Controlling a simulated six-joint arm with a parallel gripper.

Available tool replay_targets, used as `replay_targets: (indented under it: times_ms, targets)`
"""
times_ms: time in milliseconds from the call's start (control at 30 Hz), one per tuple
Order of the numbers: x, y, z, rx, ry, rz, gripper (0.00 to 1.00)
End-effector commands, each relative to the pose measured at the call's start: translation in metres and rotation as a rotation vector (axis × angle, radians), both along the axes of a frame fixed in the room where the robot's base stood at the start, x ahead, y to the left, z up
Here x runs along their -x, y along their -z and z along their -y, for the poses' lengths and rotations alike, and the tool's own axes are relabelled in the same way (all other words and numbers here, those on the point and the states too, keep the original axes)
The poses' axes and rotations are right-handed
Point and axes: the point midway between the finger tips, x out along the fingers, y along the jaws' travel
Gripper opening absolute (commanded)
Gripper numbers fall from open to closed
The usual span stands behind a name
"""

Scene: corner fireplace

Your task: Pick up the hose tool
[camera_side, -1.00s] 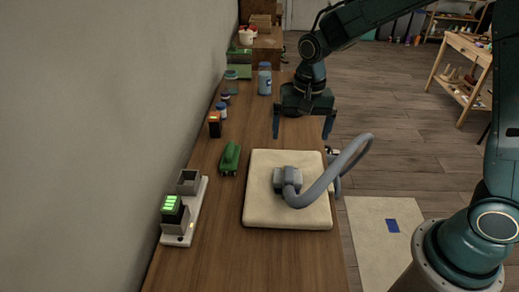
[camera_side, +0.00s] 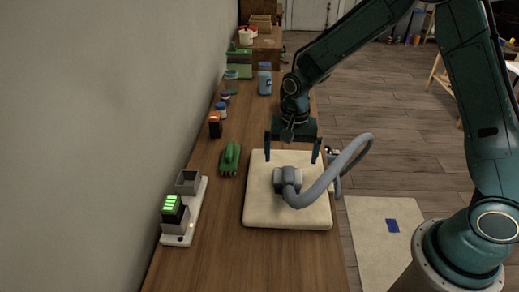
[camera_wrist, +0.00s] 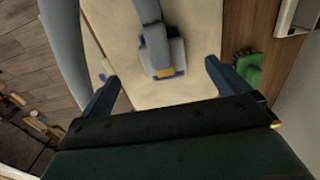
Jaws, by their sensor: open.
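The hose tool (camera_side: 288,180) is a grey block with a thick grey hose. It rests on a cream pad (camera_side: 262,215) on the wooden bench, and the hose arches up to the right and over the pad's edge. My gripper (camera_side: 292,158) is open and empty, with its two blue fingers pointing down near the far edge of the pad, behind the tool. In the wrist view the tool's block (camera_wrist: 168,58) lies ahead of the gap between my fingers (camera_wrist: 165,80), apart from them. The hose partly covers the block there.
A green brush-like object (camera_side: 230,158) lies left of the pad. A white charger-like tray (camera_side: 200,195) with a green-lit block (camera_side: 172,206) stands nearer along the wall. Jars, including a blue one (camera_side: 264,80), stand farther back.

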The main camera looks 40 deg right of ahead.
Motion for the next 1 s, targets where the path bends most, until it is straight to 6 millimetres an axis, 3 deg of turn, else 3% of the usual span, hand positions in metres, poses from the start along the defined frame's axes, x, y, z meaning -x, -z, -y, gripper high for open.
replay_targets:
  times_ms: [200, 667, 1000]
  targets:
    - [0.001, 0.03, 0.0, 0.0, 0.0, -0.003, 1.0]
    - [0.0, 0.043, 0.0, 0.0, 0.0, 0.0, 1.0]
    - [-0.002, 0.074, 0.0, 0.001, 0.0, -0.002, 1.0]
